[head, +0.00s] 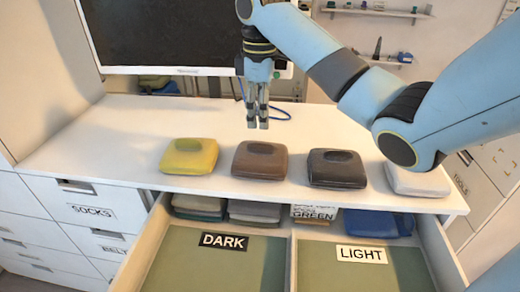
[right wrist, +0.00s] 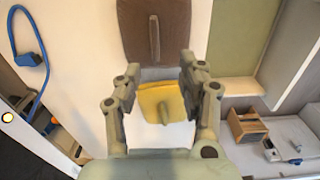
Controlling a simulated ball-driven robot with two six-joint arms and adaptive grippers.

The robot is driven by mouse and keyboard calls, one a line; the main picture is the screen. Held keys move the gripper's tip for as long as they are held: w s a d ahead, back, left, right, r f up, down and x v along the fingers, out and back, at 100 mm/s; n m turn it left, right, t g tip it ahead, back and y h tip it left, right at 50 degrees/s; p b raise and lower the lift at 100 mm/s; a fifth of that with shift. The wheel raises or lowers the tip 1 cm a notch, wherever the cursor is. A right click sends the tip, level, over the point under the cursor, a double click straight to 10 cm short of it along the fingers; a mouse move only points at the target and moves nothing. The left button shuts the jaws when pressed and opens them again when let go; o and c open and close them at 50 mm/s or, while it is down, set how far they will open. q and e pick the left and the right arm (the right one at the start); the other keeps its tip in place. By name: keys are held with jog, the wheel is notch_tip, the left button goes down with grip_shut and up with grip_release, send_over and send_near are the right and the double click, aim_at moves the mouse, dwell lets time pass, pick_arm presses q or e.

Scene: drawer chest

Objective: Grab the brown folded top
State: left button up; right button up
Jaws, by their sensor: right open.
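The brown folded top (head: 260,160) lies on the white chest top, second from the left in a row of folded tops. It also shows at the upper edge of the right wrist view (right wrist: 152,30). My right gripper (head: 257,124) hangs fingers down, behind and above the brown top in the head view, apart from it. In the right wrist view its fingers (right wrist: 162,72) are spread and empty, with the yellow folded top (right wrist: 163,102) seen beyond them. My left gripper is not in view.
The yellow top (head: 189,156) is left of the brown one, a dark top (head: 336,168) right of it, a white top (head: 416,182) farther right, partly behind my arm. The open drawer in front has DARK (head: 224,241) and LIGHT (head: 361,254) compartments. A monitor (head: 170,35) stands behind.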

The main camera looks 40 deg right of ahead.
aim_at(261, 143)
notch_tip(261, 143, down, 3)
jog(key=shift+f+b, duration=0.1)
jog(key=shift+b, duration=1.1)
jog(key=shift+f+b, duration=0.3)
jog(key=shift+f, duration=0.05)
jog(key=shift+w+d+f, duration=0.1)
jog(key=shift+f, duration=0.45)
jog(key=f, duration=0.1)
jog(key=f+p, duration=0.1)
jog(key=f, duration=0.2)
jog(key=shift+w+d, duration=0.1)
jog(key=shift+d, duration=0.15)
jog(key=shift+c, duration=0.8)
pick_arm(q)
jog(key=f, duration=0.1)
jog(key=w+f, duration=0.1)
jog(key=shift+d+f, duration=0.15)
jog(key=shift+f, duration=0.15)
pick_arm(e)
grip_shut()
